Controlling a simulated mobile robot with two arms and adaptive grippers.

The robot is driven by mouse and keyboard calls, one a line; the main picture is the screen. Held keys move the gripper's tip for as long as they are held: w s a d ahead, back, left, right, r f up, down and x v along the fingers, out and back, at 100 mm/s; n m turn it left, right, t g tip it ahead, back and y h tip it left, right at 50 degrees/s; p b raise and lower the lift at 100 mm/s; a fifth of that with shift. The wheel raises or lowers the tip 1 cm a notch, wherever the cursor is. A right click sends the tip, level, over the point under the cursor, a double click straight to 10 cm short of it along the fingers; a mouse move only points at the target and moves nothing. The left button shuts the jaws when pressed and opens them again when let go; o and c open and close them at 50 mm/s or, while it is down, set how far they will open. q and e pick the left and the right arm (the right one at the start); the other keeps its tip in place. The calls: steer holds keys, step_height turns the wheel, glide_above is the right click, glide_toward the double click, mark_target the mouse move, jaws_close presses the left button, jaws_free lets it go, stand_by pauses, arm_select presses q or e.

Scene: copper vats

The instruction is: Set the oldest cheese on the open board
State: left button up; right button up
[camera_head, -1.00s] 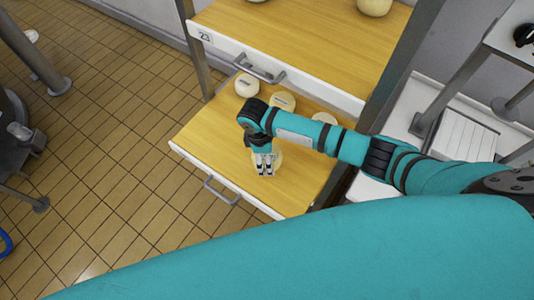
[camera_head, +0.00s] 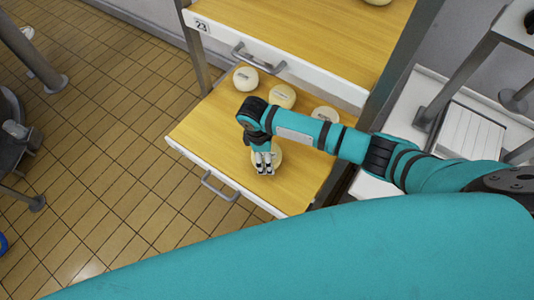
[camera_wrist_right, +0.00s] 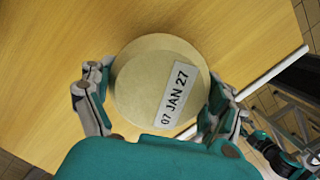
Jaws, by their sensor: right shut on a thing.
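My right gripper (camera_head: 264,164) reaches down over the lower pulled-out wooden board (camera_head: 215,130). It is shut on a round pale cheese (camera_wrist_right: 145,72), with one finger on each side. This cheese carries a label reading "07 JAN 27" and partly shows beside the fingers in the head view (camera_head: 278,157). I cannot tell whether it touches the board. Three more cheeses stand toward the back of this board: one at left (camera_head: 245,78), one in the middle (camera_head: 282,97), one at right (camera_head: 325,115). Their labels are too small to read. My left gripper is not in view.
An upper board (camera_head: 300,30) with a white front, handle and tag "23" overhangs the back of the lower one. A cheese (camera_head: 377,2) on it is cut by the frame edge. Metal posts stand beside the boards. Tiled floor (camera_head: 110,150) is open at left.

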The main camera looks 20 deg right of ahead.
steer(key=shift+f, duration=0.25)
stand_by(0.3)
steer(key=shift+f+b, duration=0.3)
steer(key=shift+f, duration=0.15)
stand_by(0.4)
steer(key=o, duration=1.3)
step_height(320, 180, up, 7)
steer(key=p, duration=0.8)
